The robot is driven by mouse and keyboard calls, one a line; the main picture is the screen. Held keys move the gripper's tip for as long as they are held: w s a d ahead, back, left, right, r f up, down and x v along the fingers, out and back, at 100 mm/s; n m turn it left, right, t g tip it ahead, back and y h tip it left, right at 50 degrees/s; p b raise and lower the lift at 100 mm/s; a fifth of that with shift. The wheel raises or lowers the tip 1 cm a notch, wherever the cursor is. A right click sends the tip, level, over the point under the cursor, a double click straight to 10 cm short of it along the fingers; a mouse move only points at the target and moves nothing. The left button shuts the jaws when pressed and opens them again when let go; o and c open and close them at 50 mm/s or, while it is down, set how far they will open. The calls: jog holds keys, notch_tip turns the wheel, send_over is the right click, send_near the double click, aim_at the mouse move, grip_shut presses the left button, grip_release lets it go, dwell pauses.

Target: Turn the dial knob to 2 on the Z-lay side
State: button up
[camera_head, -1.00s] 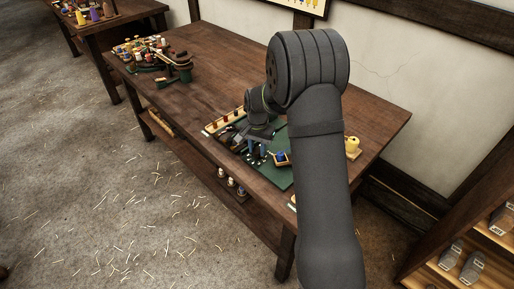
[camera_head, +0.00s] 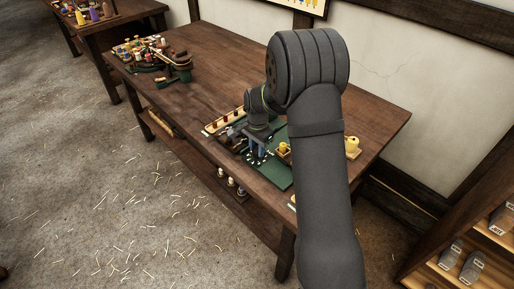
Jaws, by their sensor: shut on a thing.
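My gripper (camera_head: 257,154) points down over the green mat (camera_head: 278,174) on the bench. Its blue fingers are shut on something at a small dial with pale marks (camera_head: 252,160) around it. The thing between the fingers is most likely the dial knob, but the fingers hide it. The numbers, the pointer and the Z-lay side are too small to read.
A wooden rack with red pegs (camera_head: 222,122) lies behind my gripper. A small yellow item (camera_head: 284,148) is to its right, and a yellow spool (camera_head: 352,146) stands further right. Spools and tools crowd the bench's far left. The middle of the bench (camera_head: 215,85) is clear.

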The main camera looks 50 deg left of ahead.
aim_at(257, 151)
jog(key=o, duration=1)
jog(key=shift+c, duration=0.2)
notch_tip(257, 151, up, 17)
jog(key=shift+d+r, duration=0.15)
jog(key=shift+r, duration=0.05)
notch_tip(257, 151, down, 18)
jog(key=shift+r, duration=0.25)
